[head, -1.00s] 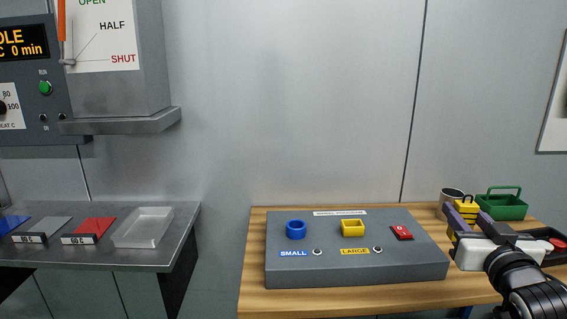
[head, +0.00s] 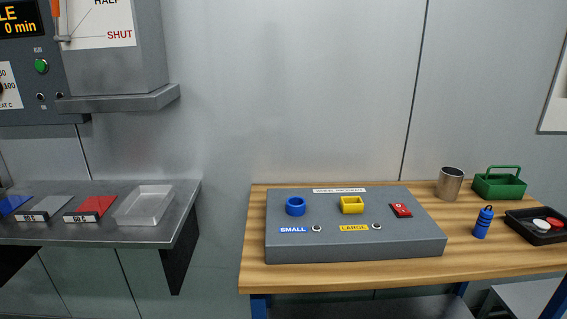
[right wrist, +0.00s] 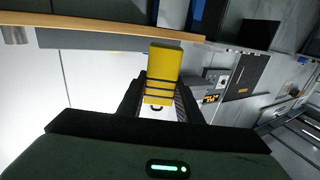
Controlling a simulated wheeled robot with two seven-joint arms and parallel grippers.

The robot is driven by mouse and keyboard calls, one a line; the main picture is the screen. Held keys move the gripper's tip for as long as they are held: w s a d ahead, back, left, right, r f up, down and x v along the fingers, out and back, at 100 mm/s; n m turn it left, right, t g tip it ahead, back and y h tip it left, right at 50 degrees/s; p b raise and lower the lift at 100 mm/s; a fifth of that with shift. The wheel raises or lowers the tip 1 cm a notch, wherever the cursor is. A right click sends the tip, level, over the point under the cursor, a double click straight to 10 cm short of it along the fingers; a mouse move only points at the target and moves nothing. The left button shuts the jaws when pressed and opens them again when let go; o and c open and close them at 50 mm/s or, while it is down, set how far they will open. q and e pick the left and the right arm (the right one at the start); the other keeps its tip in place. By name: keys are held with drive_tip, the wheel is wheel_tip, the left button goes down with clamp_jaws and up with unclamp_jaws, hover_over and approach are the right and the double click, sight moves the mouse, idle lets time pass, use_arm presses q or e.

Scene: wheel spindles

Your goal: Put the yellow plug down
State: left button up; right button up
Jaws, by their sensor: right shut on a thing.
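The yellow plug (right wrist: 165,62), a block with dark bands around it, shows in the right wrist view. My right gripper (right wrist: 160,95) is shut on it, with one dark finger on each side. Neither gripper nor the yellow plug is in the head view. The wooden table (head: 350,274) holds a grey panel (head: 350,248) with a blue round socket (head: 295,206) marked SMALL and a yellow square socket (head: 352,205) marked LARGE. A blue plug (head: 481,228) stands upright to the right of the panel.
A metal cup (head: 451,184), a green caddy (head: 499,188) and a black tray (head: 530,235) with a red and a white piece stand at the table's right. A clear dish (head: 144,206) is on the left counter. The table's front strip is bare.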

drive_tip(key=m+h, duration=0.1)
drive_tip(key=r+m+t+h, duration=0.1)
drive_tip(key=h, duration=0.1)
drive_tip(key=r+m+h, duration=0.1)
drive_tip(key=shift+s+d+t, duration=0.25)
drive_tip(key=shift+s+t, duration=0.05)
drive_tip(key=shift+s, duration=0.1)
drive_tip(key=shift+w+d+r+m+h, duration=0.25)
drive_tip(key=shift+d+m+h, duration=0.25)
drive_tip(key=shift+h, duration=0.45)
drive_tip(key=shift+w+d+r+m+h, duration=0.25)
drive_tip(key=shift+m+h, duration=0.35)
drive_tip(key=shift+h, duration=0.35)
drive_tip(key=shift+d+f, duration=0.1)
